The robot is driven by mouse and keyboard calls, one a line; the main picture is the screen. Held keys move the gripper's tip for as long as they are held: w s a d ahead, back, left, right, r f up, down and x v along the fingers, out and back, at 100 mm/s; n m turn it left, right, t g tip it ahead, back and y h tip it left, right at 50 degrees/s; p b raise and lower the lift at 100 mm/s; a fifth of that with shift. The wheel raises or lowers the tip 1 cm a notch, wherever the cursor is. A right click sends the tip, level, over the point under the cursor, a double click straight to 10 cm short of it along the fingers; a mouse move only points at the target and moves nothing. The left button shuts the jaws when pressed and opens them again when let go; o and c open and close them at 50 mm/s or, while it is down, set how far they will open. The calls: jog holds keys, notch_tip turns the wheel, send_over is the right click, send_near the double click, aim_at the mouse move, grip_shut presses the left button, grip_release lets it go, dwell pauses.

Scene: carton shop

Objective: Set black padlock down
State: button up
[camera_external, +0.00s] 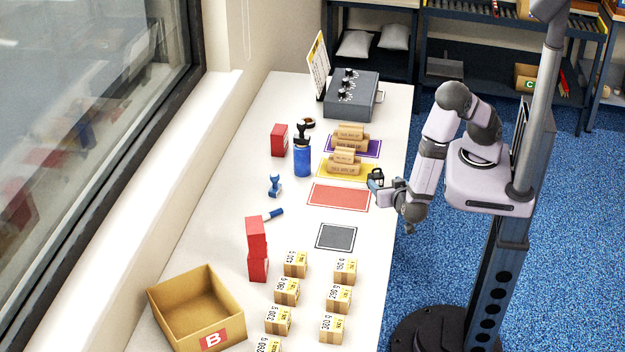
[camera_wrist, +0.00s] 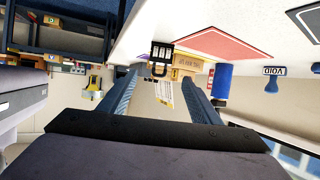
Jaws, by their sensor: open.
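The black padlock (camera_external: 376,174) is at the right side of the white table, beside the right end of the yellow mat. In the wrist view the padlock (camera_wrist: 162,51) shows upside down, its shackle pointing down in the picture, and it appears to stand on the table close to the red mat. My gripper (camera_external: 374,184) is low at the table's right edge, right by the padlock. In the wrist view my gripper's blue fingers (camera_wrist: 160,82) are spread apart with nothing gripped between them. The padlock lies beyond the fingertips there.
The red mat (camera_external: 339,197), yellow mat (camera_external: 326,168) and purple mat (camera_external: 374,147) lie close by; packages rest on the yellow and purple ones. A dark grey mat (camera_external: 336,237) is bare. A blue canister (camera_external: 302,162) and blue stamp (camera_external: 275,185) stand left. Small cartons fill the front.

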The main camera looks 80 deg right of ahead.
jog(key=shift+a, duration=0.15)
jog(key=w+a+t+y, duration=0.1)
jog(key=w+y, duration=0.1)
jog(key=w, duration=0.1)
jog(key=w+n+t+y, duration=0.1)
jog(key=w+y, duration=0.1)
jog(key=w, duration=0.2)
jog(key=w+a+n+y, duration=0.1)
jog(key=w, duration=0.3)
jog(key=shift+w+a+f+t+y, duration=0.2)
jog(key=shift+a+f+t+y, duration=0.05)
jog(key=shift+a+t+y, duration=0.15)
jog(key=w+a+r+n+y, duration=0.2)
jog(key=w+a+n+y, duration=0.15)
jog(key=w+y, duration=0.2)
jog(key=s+d+n+g, duration=0.4)
jog(key=s+d, duration=0.3)
jog(key=s, duration=0.4)
jog(key=s+d+r+n+g+y, duration=0.1)
jog(key=s+d+n+g, duration=0.3)
jog(key=s+d, duration=0.4)
jog(key=s, duration=0.3)
jog(key=shift+d, duration=0.3)
jog(key=shift+w, duration=0.1)
